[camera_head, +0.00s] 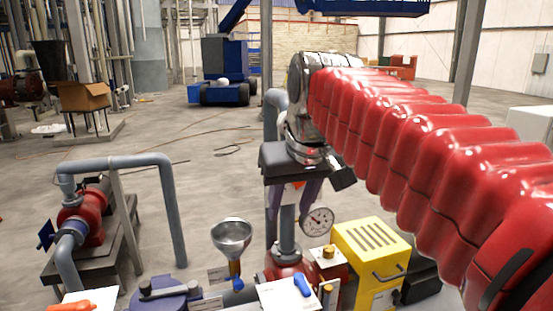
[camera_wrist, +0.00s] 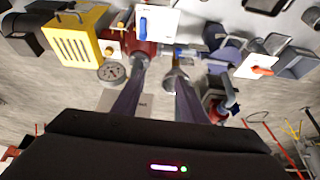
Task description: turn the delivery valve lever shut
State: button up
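A blue lever (camera_head: 302,285) sits on a white plate (camera_head: 282,296) at the bottom; it shows upright in the wrist view (camera_wrist: 143,25). An orange lever (camera_head: 72,305) lies on another white plate at the lower left; the wrist view has it at right (camera_wrist: 262,70). I cannot tell by any label which is the delivery valve lever. My gripper (camera_head: 290,212) points down above the pump pipework. In the wrist view its two purple fingers (camera_wrist: 158,72) stand apart with nothing between them, so it is open. It touches neither lever.
A metal funnel (camera_head: 232,238) stands left of my gripper, and a pressure gauge (camera_head: 317,221) is close on its right. A yellow box (camera_head: 370,260) stands further right. A red pump (camera_head: 85,218) with a grey pipe is at left.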

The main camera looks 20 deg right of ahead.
jog(key=w+d+r, duration=0.8)
jog(key=w+r, duration=0.5)
jog(key=shift+w+d+r+g, duration=0.2)
jog(key=shift+d+r+g, duration=0.15)
jog(key=shift+d+g, duration=0.05)
jog(key=shift+f, duration=0.1)
jog(key=shift+x, duration=6.85)
jog(key=shift+w, duration=0.1)
grip_shut()
